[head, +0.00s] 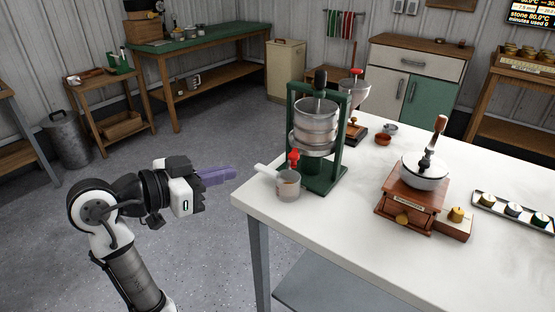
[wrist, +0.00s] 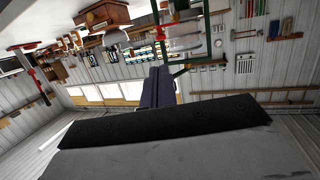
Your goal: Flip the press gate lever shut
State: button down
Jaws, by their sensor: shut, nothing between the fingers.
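The press (head: 316,135) has a green frame and a silver drum and stands at the near left corner of the white table. Its red gate lever (head: 294,157) is at the front left of the base, above a metal pot (head: 288,186) with a pale handle pointing left. In the wrist view a red piece (wrist: 160,33) shows by the press's green frame (wrist: 208,30). My gripper (head: 233,173) is left of the pot, off the table edge, with its purple fingers pointing right. The fingers are shut and empty, apart from the lever.
A wooden grinder (head: 411,202) with a white bowl stands right of the press. A tray of small jars (head: 513,214) lies at the right edge. A small copper bowl (head: 382,140) sits behind. The white table (head: 330,225) is clear at its front.

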aim_at(290, 158)
jog(key=shift+d, duration=0.1)
jog(key=p+x, duration=0.2)
jog(key=x, duration=1.2)
